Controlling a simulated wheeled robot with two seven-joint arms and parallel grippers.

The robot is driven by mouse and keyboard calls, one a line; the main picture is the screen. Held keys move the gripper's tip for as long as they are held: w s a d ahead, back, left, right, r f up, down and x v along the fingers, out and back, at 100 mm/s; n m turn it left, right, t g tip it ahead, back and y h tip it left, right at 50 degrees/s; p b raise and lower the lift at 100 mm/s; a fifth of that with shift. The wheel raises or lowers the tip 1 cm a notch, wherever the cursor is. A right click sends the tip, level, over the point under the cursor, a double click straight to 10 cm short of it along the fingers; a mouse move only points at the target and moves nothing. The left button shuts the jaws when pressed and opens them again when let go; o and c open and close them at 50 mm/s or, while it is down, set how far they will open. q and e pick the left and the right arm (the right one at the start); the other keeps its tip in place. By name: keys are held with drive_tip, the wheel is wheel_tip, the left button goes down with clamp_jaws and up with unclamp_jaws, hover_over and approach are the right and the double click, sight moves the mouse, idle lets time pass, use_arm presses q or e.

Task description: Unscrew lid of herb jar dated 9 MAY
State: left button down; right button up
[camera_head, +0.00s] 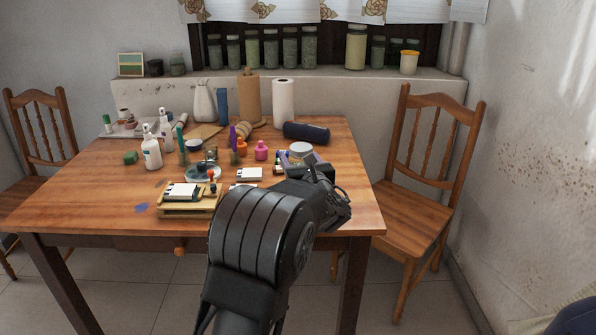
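Several glass jars with greenish contents stand in a row on the window ledge, such as a tall jar (356,48) near the middle and a jar (309,48) left of it. Dates on them are too small to read, so I cannot tell which is the 9 MAY jar. One arm of mine rises from the bottom, left of centre, and looks like the left one. Its gripper (338,207) is over the table's front right part, well short of the ledge. Its fingers are dark and unclear. My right gripper is not in view.
The wooden table (85,215) is crowded with bottles, stamps, paper pads, a paper roll (283,103) and a dark cylinder (306,132). Its front left is mostly clear. Chairs stand at the right (412,212) and left (40,120). A yellow-white pot (409,63) is on the ledge.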

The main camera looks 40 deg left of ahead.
use_arm(q)
wheel_tip(320, 180, up, 2)
drive_tip(key=shift+r, duration=0.1)
idle(0.5)
drive_tip(key=c, duration=1)
unclamp_jaws()
clamp_jaws()
